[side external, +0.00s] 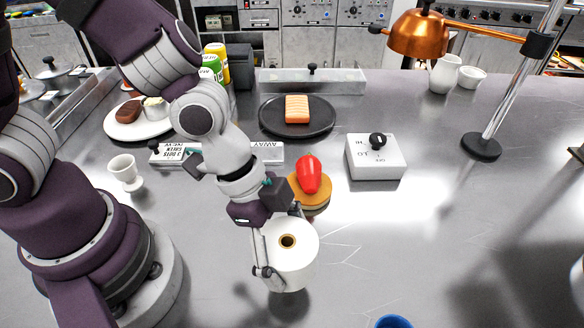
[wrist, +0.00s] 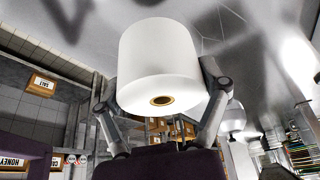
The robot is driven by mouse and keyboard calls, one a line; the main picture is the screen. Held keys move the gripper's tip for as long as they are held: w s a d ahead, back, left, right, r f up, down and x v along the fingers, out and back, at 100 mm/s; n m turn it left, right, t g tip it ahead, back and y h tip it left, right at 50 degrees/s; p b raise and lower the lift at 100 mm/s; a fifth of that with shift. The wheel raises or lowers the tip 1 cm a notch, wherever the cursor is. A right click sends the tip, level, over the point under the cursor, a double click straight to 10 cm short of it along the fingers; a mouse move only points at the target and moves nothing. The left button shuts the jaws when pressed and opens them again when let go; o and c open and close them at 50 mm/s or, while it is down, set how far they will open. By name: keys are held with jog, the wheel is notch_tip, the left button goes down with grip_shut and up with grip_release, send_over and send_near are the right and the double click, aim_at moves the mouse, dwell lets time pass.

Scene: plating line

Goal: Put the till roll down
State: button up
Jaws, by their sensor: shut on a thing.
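The till roll (side external: 292,262) is a white paper roll with a brown core, held near the front middle of the steel counter in the side external view. My gripper (side external: 262,245) is shut on it. A dark shadow lies on the counter below the roll, and it appears to be held above the surface. In the wrist view the till roll (wrist: 160,60) fills the upper middle, with its core end facing the camera. The fingers of my gripper (wrist: 160,95) press on its two sides. The roll's far side is hidden.
Behind the roll is a round tan item with a red piece on top (side external: 309,178). A white switch box (side external: 375,157), a black plate (side external: 270,125) with a salmon-coloured block, and an egg cup (side external: 125,172) stand around. A blue cup (side external: 393,321) shows at the front edge. The counter right of the roll is clear.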

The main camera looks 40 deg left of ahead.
jog(key=shift+s+d+r+m+g, duration=0.25)
jog(key=shift+s+d+m, duration=0.15)
jog(key=shift+s+m, duration=0.1)
jog(key=shift+s+d+r+m+g, duration=0.15)
jog(key=shift+s+d+r+m, duration=0.05)
jog(key=shift+s+d+m, duration=0.25)
notch_tip(320, 180, down, 7)
jog(key=shift+f, duration=0.1)
jog(key=shift+s, duration=0.1)
jog(key=o, duration=1.2)
